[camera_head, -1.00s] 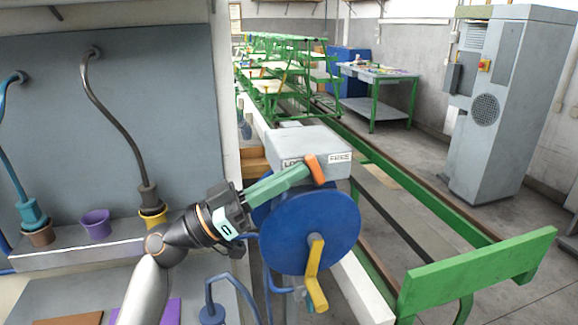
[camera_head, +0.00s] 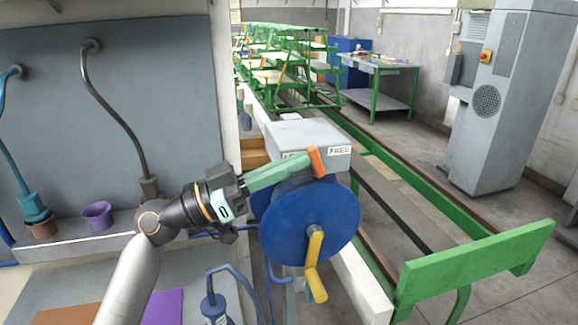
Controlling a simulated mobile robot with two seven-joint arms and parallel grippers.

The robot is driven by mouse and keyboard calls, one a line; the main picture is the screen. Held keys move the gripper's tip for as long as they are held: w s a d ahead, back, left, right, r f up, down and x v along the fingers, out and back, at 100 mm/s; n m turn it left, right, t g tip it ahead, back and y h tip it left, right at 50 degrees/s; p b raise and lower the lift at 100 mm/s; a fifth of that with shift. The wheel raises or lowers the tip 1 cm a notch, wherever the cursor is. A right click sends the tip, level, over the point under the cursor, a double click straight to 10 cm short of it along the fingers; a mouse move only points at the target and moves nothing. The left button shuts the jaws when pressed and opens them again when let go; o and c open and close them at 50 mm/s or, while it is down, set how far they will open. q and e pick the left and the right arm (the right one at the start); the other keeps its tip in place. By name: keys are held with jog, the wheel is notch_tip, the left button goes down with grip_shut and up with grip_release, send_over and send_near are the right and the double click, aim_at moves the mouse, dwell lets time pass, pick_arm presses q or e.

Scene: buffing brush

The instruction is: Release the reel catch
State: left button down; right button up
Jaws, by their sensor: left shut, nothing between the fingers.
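The reel catch is an orange lever (camera_head: 316,162) on the front of a grey box (camera_head: 285,133). It stands between two labels, its top tilted slightly left. The right label (camera_head: 339,150) reads FREE; the left one is mostly hidden behind my fingers. A blue reel (camera_head: 290,222) with a yellow crank (camera_head: 314,265) sits below. My left gripper (camera_head: 312,158) is shut and empty. Its green fingers reach in from the left, with their tips at the left side of the lever's upper part; I cannot tell whether they touch it. My right gripper is not in view.
A grey panel with hoses and a ledge holding a purple cup (camera_head: 97,215) is on the left. A blue-handled tool (camera_head: 214,305) stands at lower middle. A green barrier (camera_head: 475,258) and rails lie to the right; a grey cabinet (camera_head: 510,100) stands behind.

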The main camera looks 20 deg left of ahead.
aim_at(306, 150)
pick_arm(q)
jog(key=shift+w+d+r+g+y, duration=0.2)
jog(key=shift+w+d+r+y, duration=0.15)
jog(key=shift+d+r, duration=0.15)
jog(key=shift+w+d+r+g+y, duration=0.25)
jog(key=shift+d+r+y, duration=0.15)
jog(key=shift+r, duration=0.2)
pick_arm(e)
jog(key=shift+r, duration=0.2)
pick_arm(q)
jog(key=shift+r, duration=0.15)
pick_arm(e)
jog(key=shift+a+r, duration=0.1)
